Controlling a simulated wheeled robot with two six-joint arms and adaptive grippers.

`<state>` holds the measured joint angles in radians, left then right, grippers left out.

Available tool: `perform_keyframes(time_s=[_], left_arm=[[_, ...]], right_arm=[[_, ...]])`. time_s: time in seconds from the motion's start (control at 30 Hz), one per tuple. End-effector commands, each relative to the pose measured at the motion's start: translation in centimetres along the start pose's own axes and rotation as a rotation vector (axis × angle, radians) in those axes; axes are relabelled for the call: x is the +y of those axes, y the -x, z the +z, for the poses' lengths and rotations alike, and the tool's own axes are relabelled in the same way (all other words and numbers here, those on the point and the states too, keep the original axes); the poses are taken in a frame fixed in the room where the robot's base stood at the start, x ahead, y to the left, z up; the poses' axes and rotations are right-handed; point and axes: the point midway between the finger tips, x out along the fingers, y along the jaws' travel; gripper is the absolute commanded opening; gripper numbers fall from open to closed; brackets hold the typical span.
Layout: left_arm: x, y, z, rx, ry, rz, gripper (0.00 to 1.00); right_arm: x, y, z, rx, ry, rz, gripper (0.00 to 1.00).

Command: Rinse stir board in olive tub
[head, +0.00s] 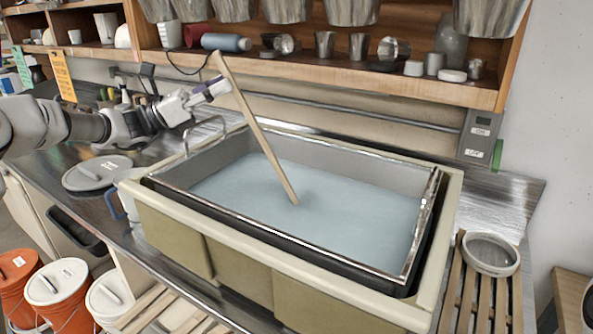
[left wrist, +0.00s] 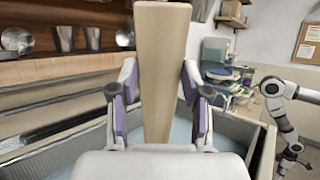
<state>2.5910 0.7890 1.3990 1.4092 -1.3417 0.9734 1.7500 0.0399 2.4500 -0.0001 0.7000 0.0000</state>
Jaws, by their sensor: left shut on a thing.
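The stir board (head: 257,130) is a long, flat, pale wooden stick. My left gripper (head: 220,87) is shut on its upper part, and the board leans with its top to the left. Its lower end dips into the blue-grey water of the olive tub (head: 225,262), so the tip is hidden. In the left wrist view the board (left wrist: 161,60) stands between the two purple-padded fingers of the left gripper (left wrist: 162,105). The tub has a cream rim and a metal-edged basin. My right gripper is not in the head view.
A wooden shelf (head: 430,88) with metal cups and bottles hangs behind the tub. A slatted wooden rack (head: 466,300) with a round sieve (head: 490,254) lies at the right. A grey lid (head: 97,173) lies on the left counter. Orange (head: 17,285) and white buckets stand below.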

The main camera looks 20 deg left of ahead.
Motion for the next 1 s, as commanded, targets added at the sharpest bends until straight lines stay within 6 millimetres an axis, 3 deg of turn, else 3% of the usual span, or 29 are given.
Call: perform_keyframes(time_s=[0.03,0.6,1.0], left_arm=[[0.0,-0.2,1.1,-0.002,0.0,0.001,0.0],[0.0,-0.1,7.9,-0.002,-0.001,0.0,0.0],[0.0,0.1,8.3,0.0,0.001,0.0,0.0]], right_arm=[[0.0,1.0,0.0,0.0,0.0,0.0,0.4],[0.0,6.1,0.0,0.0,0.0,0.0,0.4],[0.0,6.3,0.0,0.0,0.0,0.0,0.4]])
